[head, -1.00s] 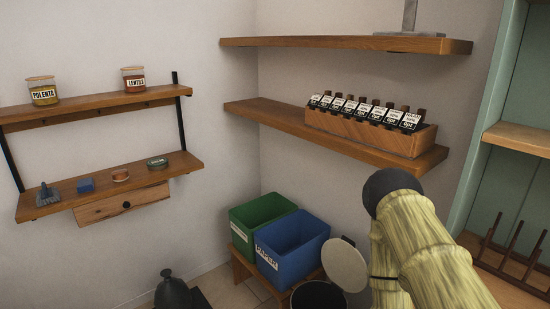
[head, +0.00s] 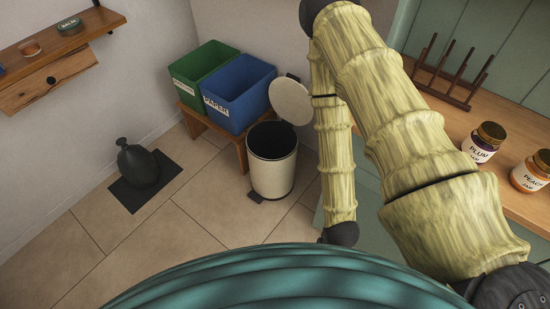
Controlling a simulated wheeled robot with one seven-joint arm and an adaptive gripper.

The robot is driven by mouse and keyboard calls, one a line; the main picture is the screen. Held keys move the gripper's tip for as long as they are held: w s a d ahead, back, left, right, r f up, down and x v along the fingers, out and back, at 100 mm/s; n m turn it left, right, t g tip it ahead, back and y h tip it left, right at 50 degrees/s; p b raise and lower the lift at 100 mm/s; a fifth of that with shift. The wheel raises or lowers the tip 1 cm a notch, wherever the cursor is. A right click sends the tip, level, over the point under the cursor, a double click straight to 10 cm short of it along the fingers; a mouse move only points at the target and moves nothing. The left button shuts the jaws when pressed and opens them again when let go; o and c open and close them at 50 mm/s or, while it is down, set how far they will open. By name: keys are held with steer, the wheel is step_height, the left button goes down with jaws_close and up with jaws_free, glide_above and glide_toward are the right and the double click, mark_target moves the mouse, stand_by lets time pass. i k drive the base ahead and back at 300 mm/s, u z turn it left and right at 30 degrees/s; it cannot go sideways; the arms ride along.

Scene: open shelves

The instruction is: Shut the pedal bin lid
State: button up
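The pedal bin (head: 272,176) is a cream cylinder with a dark rim and dark inside, upright on the tiled floor. Its round pale lid (head: 290,101) is open and stands raised at the back right of the rim. A small dark pedal (head: 256,197) shows at the front foot of the bin. My bamboo-like arm rises from the lower right, and its forearm hangs down to the right of the bin, apart from it in the picture. The forearm ends in a dark joint; no gripper fingers show.
A green bin (head: 204,68) and a blue paper bin (head: 238,95) stand on a low wooden bench (head: 194,122) behind left. A dark kettle-like object (head: 137,166) sits on a black mat. Jars (head: 484,144) stand on the counter at right. Floor left of the bin is clear.

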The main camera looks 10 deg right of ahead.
mark_target(288, 97)
steer(key=u, duration=0.05)
steer(key=k, duration=0.65)
steer(key=u, duration=0.8)
steer(key=i, duration=1.6)
steer(key=z, duration=0.95)
